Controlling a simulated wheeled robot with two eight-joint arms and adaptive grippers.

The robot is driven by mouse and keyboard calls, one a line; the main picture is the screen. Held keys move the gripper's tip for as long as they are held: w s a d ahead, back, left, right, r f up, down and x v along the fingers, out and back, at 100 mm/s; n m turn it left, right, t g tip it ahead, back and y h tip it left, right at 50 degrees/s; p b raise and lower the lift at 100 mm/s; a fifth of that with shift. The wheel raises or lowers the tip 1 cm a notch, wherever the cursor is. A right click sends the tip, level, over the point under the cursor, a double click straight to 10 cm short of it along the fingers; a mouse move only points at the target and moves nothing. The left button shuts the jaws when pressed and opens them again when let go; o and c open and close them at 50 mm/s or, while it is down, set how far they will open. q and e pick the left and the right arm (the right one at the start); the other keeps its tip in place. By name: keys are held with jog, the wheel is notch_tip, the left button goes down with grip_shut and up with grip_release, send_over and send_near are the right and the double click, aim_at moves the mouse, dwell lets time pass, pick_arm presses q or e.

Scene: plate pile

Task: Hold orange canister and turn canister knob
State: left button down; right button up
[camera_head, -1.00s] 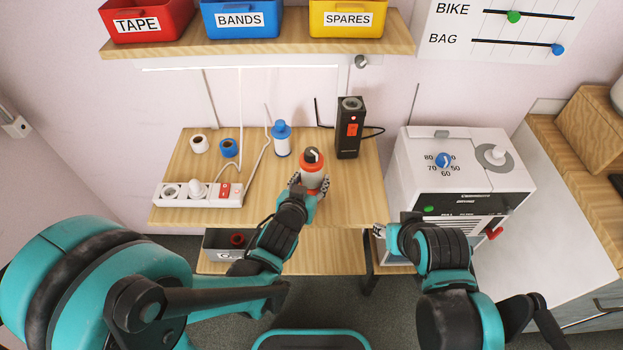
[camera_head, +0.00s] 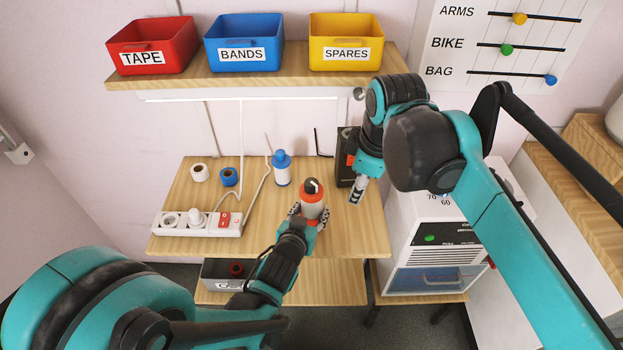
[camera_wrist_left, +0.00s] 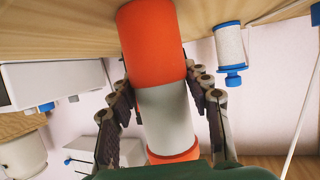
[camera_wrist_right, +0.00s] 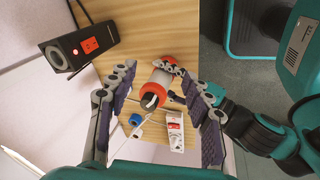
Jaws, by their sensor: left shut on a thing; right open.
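The orange canister (camera_head: 313,203) with a pale band and a dark top knob (camera_head: 311,186) stands upright on the wooden table. My left gripper (camera_head: 308,215) is shut on the canister's sides; in the left wrist view its fingers flank the canister (camera_wrist_left: 155,50). My right gripper (camera_head: 356,190) is open and empty, above the table to the right of the canister and apart from it. In the right wrist view the canister (camera_wrist_right: 158,83) and its knob (camera_wrist_right: 149,101) lie beyond and between the open fingers (camera_wrist_right: 158,100).
A black box with an orange switch (camera_wrist_right: 80,45) stands behind my right gripper, partly hidden in the head view. A blue-capped white bottle (camera_head: 281,168), tape rolls (camera_head: 229,176) and a power strip (camera_head: 198,221) are left. A white machine (camera_head: 440,235) stands right.

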aim_at(311, 182)
jog(key=w+a+r+n+g, duration=0.3)
jog(key=w+a+r+n, duration=0.3)
jog(key=a+n, duration=0.45)
jog(key=f, duration=0.3)
jog(key=f+n, duration=0.1)
jog(key=f, duration=0.3)
jog(key=f+n, duration=0.1)
jog(key=f, duration=0.3)
jog(key=shift+d+f+h, duration=0.25)
jog(key=shift+d+h, duration=0.05)
jog(key=shift+d, duration=0.05)
grip_shut()
